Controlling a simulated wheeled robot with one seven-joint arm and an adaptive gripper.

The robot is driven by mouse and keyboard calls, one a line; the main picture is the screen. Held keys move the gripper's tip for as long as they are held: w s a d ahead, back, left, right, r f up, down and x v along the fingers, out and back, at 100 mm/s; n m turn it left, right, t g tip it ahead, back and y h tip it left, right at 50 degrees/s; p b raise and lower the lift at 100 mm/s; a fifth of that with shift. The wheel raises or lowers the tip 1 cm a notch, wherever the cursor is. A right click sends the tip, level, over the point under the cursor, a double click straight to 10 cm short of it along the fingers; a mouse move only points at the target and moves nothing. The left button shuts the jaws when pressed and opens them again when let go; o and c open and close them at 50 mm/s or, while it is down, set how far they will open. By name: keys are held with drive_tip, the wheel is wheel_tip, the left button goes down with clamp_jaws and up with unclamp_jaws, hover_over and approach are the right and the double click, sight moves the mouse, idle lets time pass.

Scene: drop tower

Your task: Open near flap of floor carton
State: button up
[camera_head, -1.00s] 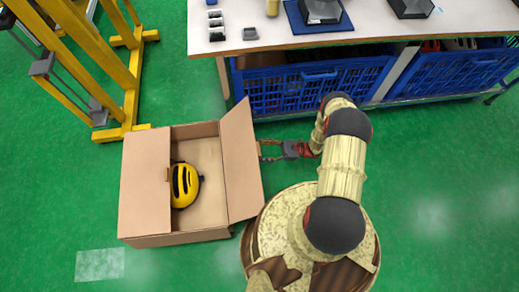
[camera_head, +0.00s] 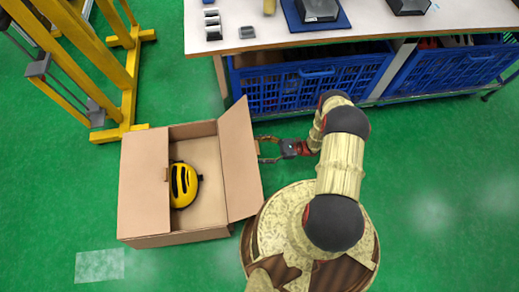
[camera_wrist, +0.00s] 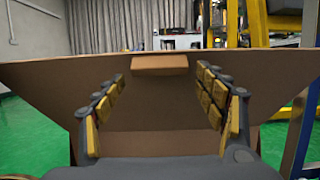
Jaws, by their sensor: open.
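The floor carton (camera_head: 190,237) is a brown cardboard box on the green floor, left of my base in the head view. A yellow helmet (camera_head: 184,185) with dark vents lies inside it. The near flap (camera_head: 239,160) stands raised and leans outward at the carton's right side, towards my base.
A workbench (camera_head: 350,32) with blue crates (camera_head: 310,88) below stands behind my gripper. A yellow frame (camera_head: 125,80) stands at the upper left. The floor left of and below the carton is clear.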

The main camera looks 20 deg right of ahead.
drive_tip(key=v, duration=1.2)
drive_tip(key=shift+s, duration=0.1)
